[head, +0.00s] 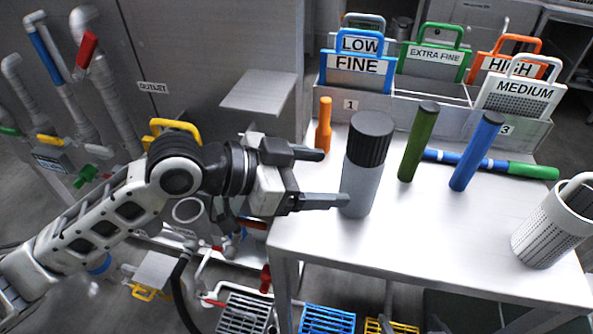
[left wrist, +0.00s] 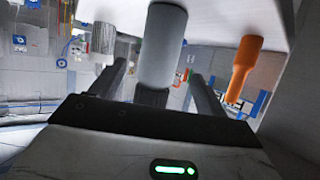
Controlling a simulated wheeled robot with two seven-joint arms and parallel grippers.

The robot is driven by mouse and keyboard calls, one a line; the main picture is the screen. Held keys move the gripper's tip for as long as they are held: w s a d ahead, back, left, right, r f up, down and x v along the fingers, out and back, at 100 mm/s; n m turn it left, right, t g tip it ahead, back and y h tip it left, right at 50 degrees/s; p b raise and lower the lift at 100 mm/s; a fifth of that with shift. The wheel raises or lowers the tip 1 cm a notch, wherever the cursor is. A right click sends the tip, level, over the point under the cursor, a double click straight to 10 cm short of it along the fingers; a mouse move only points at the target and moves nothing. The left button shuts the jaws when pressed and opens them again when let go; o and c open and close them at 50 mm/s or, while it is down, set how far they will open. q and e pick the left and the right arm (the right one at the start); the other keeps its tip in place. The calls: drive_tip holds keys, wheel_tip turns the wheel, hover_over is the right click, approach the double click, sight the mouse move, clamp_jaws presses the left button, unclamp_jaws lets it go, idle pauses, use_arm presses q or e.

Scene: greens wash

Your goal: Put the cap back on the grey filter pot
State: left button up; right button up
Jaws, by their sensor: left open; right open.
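The grey filter pot (head: 360,188) stands upright near the left part of the white table. A black ribbed cap (head: 371,137) sits on its top, level as far as I can tell. My left gripper (head: 333,177) is open just left of the pot, its fingers pointing at it. In the left wrist view, the grey pot (left wrist: 163,45) and its dark cap (left wrist: 151,96) appear upside down between the spread fingers (left wrist: 157,72). I cannot tell whether the fingers touch it. My right gripper is in neither view.
An orange bottle-shaped piece (head: 324,126) stands behind the pot. Green (head: 419,143) and blue (head: 477,152) cylinders stand to its right. A perforated white basket (head: 548,235) is at the right edge. Labelled screens fill a rack (head: 375,105) behind. The table front (head: 420,245) is clear.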

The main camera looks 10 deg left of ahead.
use_arm(q)
drive_tip(key=shift+v, duration=2.1)
